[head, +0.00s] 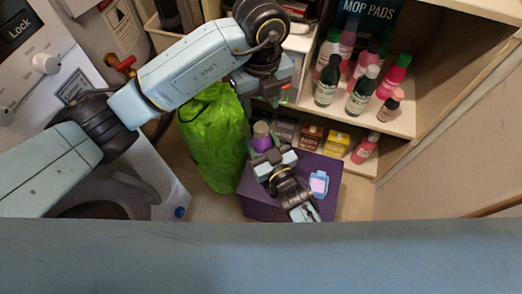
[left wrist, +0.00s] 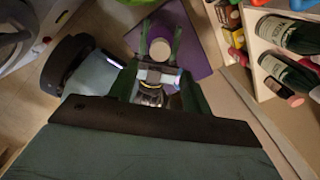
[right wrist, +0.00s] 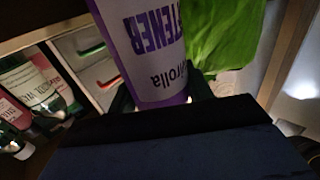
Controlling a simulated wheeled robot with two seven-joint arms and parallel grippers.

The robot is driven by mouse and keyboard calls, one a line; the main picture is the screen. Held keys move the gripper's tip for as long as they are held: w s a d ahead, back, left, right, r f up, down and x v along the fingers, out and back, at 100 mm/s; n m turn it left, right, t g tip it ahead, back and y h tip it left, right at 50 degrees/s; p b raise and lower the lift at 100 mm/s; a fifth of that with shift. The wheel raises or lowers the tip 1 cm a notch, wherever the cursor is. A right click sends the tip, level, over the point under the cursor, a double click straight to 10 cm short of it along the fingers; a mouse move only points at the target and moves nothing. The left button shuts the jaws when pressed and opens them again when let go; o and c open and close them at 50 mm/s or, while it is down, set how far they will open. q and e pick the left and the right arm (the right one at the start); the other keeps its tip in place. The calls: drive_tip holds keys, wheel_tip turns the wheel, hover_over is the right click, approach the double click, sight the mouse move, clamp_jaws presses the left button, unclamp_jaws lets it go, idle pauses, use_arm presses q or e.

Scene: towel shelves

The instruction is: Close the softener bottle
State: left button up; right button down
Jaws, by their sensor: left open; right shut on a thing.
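The softener bottle (head: 262,139) is purple with a pale greyish top and stands upright over the purple box. My right gripper (head: 270,156) is shut on it. In the right wrist view its white and purple label (right wrist: 150,45) fills the upper middle, with the lettering upside down. My left gripper (head: 268,94) is above the bottle with its fingers pointing down. In the left wrist view its open fingers (left wrist: 161,42) flank the pale round bottle top (left wrist: 160,49). I cannot tell whether that top is a cap or an open mouth, or whether the fingers touch it.
A light-blue object with a pink face (head: 319,184) lies on the purple box (head: 262,208). A green bag (head: 214,140) stands left of it. Shelves with several bottles (head: 362,90) are at right. A washing machine (head: 60,75) is at left.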

sight(261, 127)
idle(0.4)
use_arm(q)
drive_tip(key=shift+f, duration=4)
drive_tip(key=shift+c, duration=0.2)
drive_tip(key=c, duration=1)
drive_tip(key=shift+m, duration=1.5)
drive_tip(key=o, duration=1.1)
